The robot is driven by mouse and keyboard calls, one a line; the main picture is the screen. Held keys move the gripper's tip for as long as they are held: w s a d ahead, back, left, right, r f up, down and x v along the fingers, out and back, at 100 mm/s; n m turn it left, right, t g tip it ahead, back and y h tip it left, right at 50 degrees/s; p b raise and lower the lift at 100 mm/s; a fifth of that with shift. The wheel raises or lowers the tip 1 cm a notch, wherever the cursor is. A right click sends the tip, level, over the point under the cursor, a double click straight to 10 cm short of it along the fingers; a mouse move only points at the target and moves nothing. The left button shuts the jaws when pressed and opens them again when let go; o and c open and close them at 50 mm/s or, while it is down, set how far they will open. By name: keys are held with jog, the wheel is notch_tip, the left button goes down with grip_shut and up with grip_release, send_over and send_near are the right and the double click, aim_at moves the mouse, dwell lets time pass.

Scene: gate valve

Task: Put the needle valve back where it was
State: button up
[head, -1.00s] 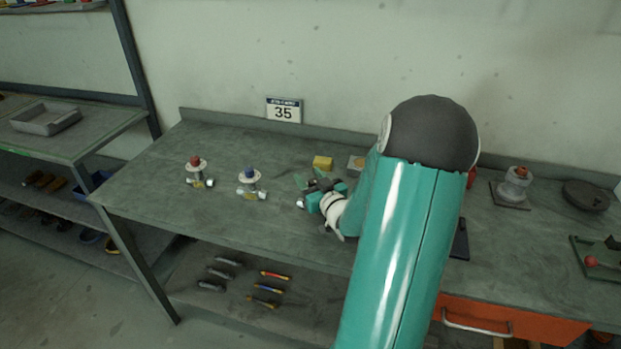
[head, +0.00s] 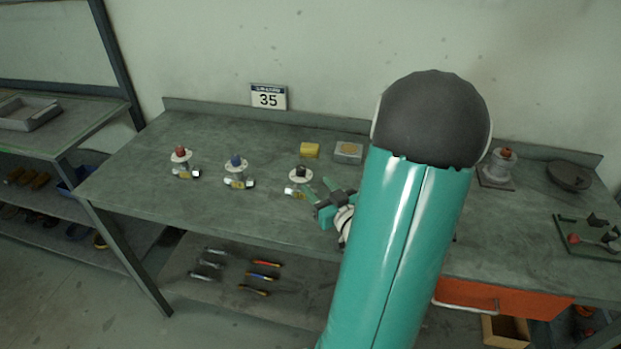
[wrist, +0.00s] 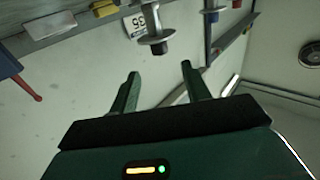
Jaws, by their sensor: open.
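Three small valves stand upright in a row on the bench: one with a red knob (head: 181,163), one with a blue knob (head: 238,172) and one with a black knob (head: 299,180). No label tells which is the needle valve. The black-knobbed valve is closest to my gripper (head: 319,188), which is just to its right, open and empty. In the wrist view my gripper (wrist: 160,70) shows its two fingers spread with nothing between them. The black-knobbed valve (wrist: 153,32) is beyond the fingertips, apart from them, and the blue-knobbed valve (wrist: 212,12) is further right.
A flanged valve (head: 500,168), a dark disc (head: 569,175) and a green board (head: 592,236) are at right. The bench's left end is clear.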

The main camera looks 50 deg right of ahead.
jog(key=w+a+r+n+g, duration=0.1)
jog(key=w+a+r+g, duration=0.25)
jog(key=a, duration=0.25)
jog(key=w+a+r+n+g, duration=0.1)
jog(key=w+a+r+g, duration=0.25)
jog(key=a, duration=0.25)
jog(key=s+a+r+g+y, duration=0.1)
jog(key=s+a+y, duration=0.1)
jog(key=s+a, duration=0.2)
jog(key=s+a+r+n+g+y, duration=0.1)
jog(key=s+a, duration=0.3)
jog(key=a, duration=0.6)
jog(key=s+a+r+g+y, duration=0.2)
jog(key=s+a+r, duration=0.1)
jog(key=a, duration=0.5)
jog(key=shift+s+r+n+g+y, duration=0.15)
jog(key=shift+s+n+g+y, duration=0.15)
jog(key=shift+s, duration=0.45)
